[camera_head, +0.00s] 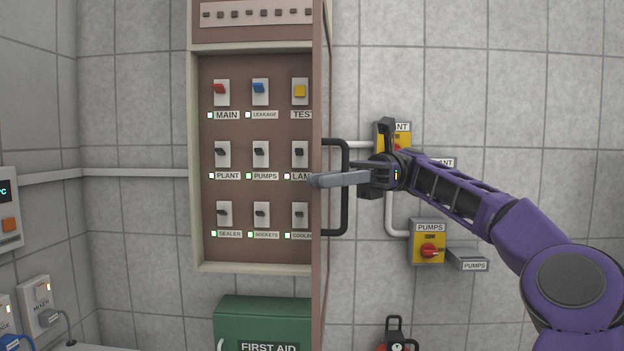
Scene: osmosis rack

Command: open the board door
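The brown board door (319,262) stands swung out from the board (192,160) and shows nearly edge-on, so the breaker panel (238,190) inside is exposed. A black bar handle (344,218) is on the door's right-hand side. My gripper (318,181) comes from the right, with a long grey finger pointing left across the handle and reaching the door's edge. I see only one finger clearly, so the gap between the fingers is hidden. I cannot tell whether the finger touches the door or the handle.
A yellow PUMPS switch (428,243) and another yellow switch behind my gripper are on the tiled wall, joined by grey conduit. A green first aid box (262,322) is below the board. Sockets (39,305) are at lower left. The wall left of the board is mostly clear.

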